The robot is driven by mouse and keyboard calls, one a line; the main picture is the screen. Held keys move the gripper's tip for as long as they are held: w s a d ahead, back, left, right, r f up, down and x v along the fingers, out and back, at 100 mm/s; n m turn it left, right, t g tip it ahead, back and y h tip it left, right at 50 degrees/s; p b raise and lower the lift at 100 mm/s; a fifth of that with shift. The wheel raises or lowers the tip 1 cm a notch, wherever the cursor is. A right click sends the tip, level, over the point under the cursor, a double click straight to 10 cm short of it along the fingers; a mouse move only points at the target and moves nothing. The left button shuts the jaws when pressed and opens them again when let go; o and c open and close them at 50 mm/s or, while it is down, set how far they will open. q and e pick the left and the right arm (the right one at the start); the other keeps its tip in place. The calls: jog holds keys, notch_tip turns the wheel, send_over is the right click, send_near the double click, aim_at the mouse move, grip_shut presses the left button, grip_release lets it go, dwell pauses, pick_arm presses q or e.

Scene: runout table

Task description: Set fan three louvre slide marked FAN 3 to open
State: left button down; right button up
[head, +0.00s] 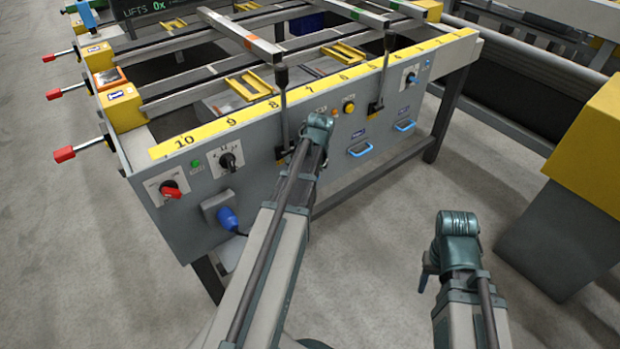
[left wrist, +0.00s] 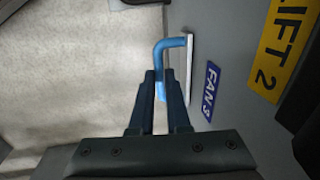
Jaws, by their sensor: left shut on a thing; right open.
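The FAN 3 slide's blue bent handle (left wrist: 174,44) stands out from the grey panel in the left wrist view, beside the blue FAN 3 label (left wrist: 211,91). A pale strip (left wrist: 190,72) runs along the panel at its foot. My left gripper (left wrist: 160,82) is shut on this handle, one finger on each side of it. In the head view my left arm covers this handle and its label. My right gripper (head: 429,277) is open and empty, over bare floor to the right, clear of the panel; its fingers show only partly.
Two more blue handles (head: 360,150) (head: 404,126) sit farther right on the panel. A red knob (head: 171,190), a black selector (head: 230,160) and a blue plug (head: 228,218) are to the left. A yellow LIFT 2 label (left wrist: 283,45) is near FAN 3. A yellow-grey block (head: 570,190) stands right.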

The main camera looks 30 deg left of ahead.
dwell(0.7)
pick_arm(q)
jog(key=s+d, duration=0.3)
jog(key=d, duration=0.4)
jog(key=shift+d, duration=0.15)
jog(key=c, duration=1.2)
grip_release()
jog(key=shift+o, duration=0.2)
notch_tip(320, 180, up, 14)
jog(key=d+p, duration=0.2)
jog(key=p, duration=1.1)
jog(key=shift+s+f+p, duration=0.2)
jog(key=shift+s+p, duration=0.1)
jog(key=shift+s, duration=0.15)
